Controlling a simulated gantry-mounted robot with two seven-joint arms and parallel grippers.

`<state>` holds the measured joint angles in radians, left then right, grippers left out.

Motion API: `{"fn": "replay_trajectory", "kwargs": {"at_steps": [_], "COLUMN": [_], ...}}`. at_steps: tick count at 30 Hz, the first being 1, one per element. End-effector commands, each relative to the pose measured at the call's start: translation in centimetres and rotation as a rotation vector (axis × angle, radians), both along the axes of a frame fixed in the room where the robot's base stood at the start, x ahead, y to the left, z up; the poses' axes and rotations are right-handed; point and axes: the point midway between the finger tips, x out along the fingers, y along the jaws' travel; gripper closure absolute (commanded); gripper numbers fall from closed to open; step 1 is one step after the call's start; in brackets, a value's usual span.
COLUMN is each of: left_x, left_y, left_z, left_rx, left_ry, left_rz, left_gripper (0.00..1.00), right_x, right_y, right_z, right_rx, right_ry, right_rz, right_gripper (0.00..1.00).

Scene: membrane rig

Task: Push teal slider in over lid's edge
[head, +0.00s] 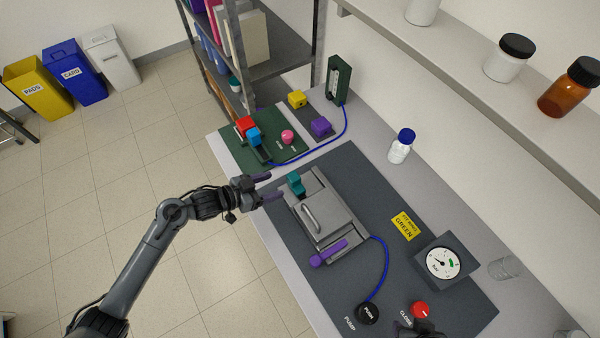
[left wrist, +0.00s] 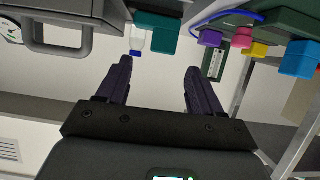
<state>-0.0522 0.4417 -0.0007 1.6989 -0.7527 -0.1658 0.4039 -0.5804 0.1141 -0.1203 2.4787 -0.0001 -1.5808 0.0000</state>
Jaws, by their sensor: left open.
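The teal slider (head: 296,183) stands at the far left corner of the grey metal box, by the edge of its lid (head: 322,217). The lid has a bar handle and looks closed. A purple slider or latch (head: 329,253) lies along the near side. My left gripper (head: 270,188) is open and empty, just left of the teal slider and apart from it. In the left wrist view, the teal slider (left wrist: 157,32) shows beyond the gap between the open fingers (left wrist: 157,75). A dark part at the head view's bottom edge may be my right gripper (head: 420,330); its fingers cannot be made out.
A green board (head: 232,155) with red and blue blocks and a pink knob lies behind. A blue hose runs to the black pump button (head: 368,313). A red button (head: 420,309) and a gauge (head: 443,262) stand at right.

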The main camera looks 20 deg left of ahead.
Motion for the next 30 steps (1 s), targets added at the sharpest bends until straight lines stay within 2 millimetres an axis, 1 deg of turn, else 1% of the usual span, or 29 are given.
{"fn": "replay_trajectory", "kwargs": {"at_steps": [1, 2, 7, 15, 21, 25, 30], "left_x": [0.5, 0.7, 2.2, 5.3, 7.1, 7.8, 8.1], "left_y": [-0.1, -0.2, -1.3, -3.9, -5.4, -5.9, -6.2], "left_z": [0.0, 0.1, -0.4, -2.1, -3.2, -3.5, -3.7], "left_rx": [-0.001, -0.001, -0.002, -0.002, -0.001, -0.001, 0.001], "left_ry": [-0.008, -0.011, -0.013, -0.012, -0.012, -0.012, -0.012], "left_rz": [0.001, 0.001, 0.003, 0.003, 0.002, 0.004, 0.002], "left_gripper": [0.34, 0.34, 0.34, 0.34, 0.34, 0.34, 0.34], "right_x": [-0.4, -0.5, -0.3, 0.0, 0.1, 0.0, 0.0], "right_y": [0.0, -0.1, -0.2, -0.2, -0.2, -0.2, -0.1], "right_z": [-0.5, -0.6, -0.3, -0.1, -0.2, -0.3, -0.3], "right_rx": [-0.001, -0.002, -0.006, -0.009, -0.009, -0.007, -0.005], "right_ry": [0.009, 0.012, 0.005, -0.004, -0.004, -0.004, -0.004], "right_rz": [0.001, 0.001, 0.003, 0.006, 0.006, 0.005, 0.004], "right_gripper": [0.57, 0.57, 0.57, 0.57, 0.57, 0.57, 0.57]}}
